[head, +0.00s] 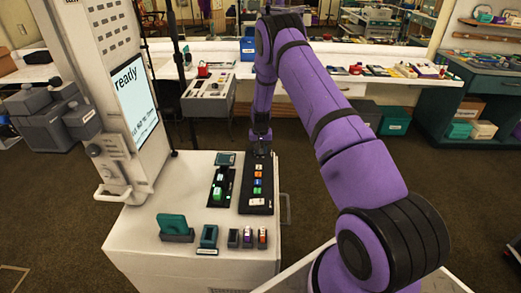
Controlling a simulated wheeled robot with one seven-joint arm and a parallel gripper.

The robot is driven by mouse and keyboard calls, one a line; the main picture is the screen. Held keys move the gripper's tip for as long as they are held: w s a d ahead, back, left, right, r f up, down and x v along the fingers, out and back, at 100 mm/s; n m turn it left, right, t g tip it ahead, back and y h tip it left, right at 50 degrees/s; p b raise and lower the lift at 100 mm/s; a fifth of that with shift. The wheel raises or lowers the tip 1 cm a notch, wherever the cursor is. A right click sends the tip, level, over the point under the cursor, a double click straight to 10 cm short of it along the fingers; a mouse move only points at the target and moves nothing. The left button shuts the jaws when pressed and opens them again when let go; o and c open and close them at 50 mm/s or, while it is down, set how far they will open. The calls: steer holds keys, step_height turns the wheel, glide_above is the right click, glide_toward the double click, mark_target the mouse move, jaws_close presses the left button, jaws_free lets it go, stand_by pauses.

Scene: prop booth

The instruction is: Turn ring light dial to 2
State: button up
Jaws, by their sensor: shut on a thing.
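A black control panel (257,187) with a column of small coloured buttons lies on the white cabinet top. My gripper (261,136) points down at the far end of this panel. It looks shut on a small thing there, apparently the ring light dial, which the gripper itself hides. The dial's marks and setting are too small or hidden to read.
A second black panel with a lit green switch (218,193) lies just left. Teal blocks (174,226) and small switches (248,237) line the cabinet's front edge. A tall white unit with a "ready" screen (135,95) stands left. A grey console (208,93) is behind.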

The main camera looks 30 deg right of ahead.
mark_target(261, 150)
steer(key=shift+m, duration=0.5)
steer(key=o, duration=0.9)
steer(key=shift+r, duration=0.1)
step_height(261, 150, up, 11)
steer(key=shift+f, duration=0.15)
stand_by(0.4)
